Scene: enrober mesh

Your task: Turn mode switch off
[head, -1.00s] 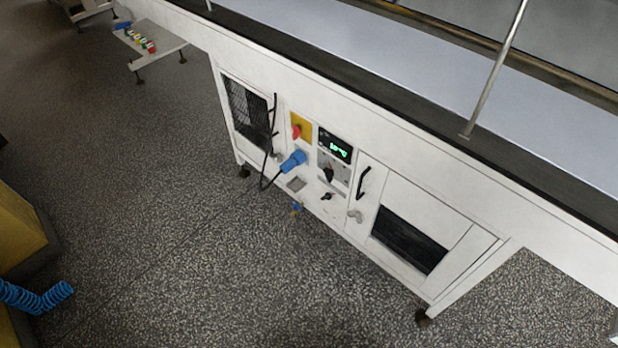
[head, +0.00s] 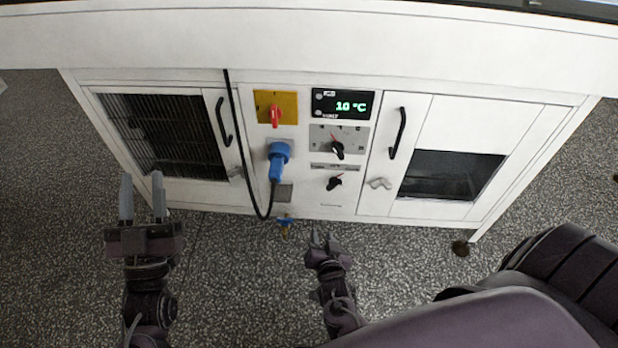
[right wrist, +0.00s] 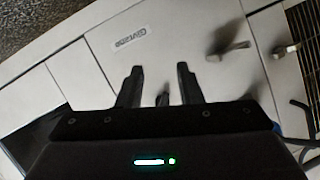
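The control panel in the head view has two black rotary knobs, one above the other. The upper knob (head: 338,150) sits on a grey plate with a red mark at its pointer. The lettering is too small to tell which is the mode switch. My right gripper (head: 316,238) is below and in front of the panel, apart from the knobs. Its fingers are spread in the right wrist view (right wrist: 159,78), with a small dark shape between them. My left gripper (head: 141,188) is open and empty before the left grille.
A red switch (head: 276,116) on a yellow plate, a blue plug (head: 278,160) with a hanging black cable, and a display (head: 343,104) reading 10 °C are on the cabinet. Black door handles (head: 223,122) (head: 397,133) stick out either side. Open floor lies in front.

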